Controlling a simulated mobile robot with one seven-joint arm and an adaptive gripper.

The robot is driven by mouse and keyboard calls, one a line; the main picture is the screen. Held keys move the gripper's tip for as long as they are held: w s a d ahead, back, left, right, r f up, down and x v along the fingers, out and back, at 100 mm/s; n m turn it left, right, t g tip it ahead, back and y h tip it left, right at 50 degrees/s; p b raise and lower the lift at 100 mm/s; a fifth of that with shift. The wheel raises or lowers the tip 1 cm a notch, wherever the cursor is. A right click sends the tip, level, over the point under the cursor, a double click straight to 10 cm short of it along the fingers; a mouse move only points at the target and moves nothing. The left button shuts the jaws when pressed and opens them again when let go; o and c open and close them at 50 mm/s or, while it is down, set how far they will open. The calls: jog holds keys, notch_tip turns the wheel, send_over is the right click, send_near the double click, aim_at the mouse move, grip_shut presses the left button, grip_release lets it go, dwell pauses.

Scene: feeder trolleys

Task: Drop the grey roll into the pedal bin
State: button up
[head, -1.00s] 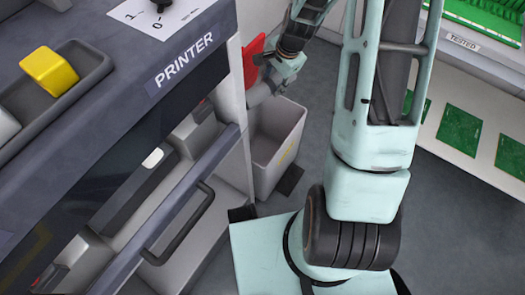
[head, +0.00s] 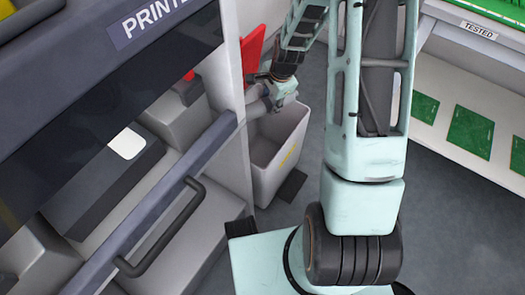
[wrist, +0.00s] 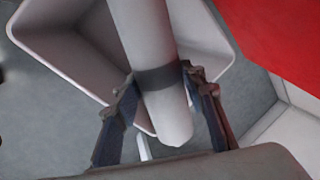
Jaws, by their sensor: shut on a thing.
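My gripper (head: 276,92) is shut on the grey roll (head: 257,108), above the back part of the pedal bin's mouth. In the wrist view, the fingers of my gripper (wrist: 160,80) close on the roll (wrist: 146,30) from both sides at a dark band, and both its ends stick out. The pedal bin (head: 282,155) is light grey and open, with its red lid (head: 253,48) raised behind. In the wrist view the bin's mouth (wrist: 62,45) lies beneath the roll, and the red lid (wrist: 275,40) is at the upper right.
The printer cabinet (head: 165,22) stands close on the bin's left, with a dark rail (head: 160,195) and handle along its front. A bench marked TESTED (head: 478,30) with green boards is at the right. Grey floor is clear between.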

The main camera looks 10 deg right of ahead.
jog(key=shift+f+b, duration=0.6)
jog(key=shift+f, duration=0.65)
jog(key=o, duration=1.4)
jog(key=v, duration=1.2)
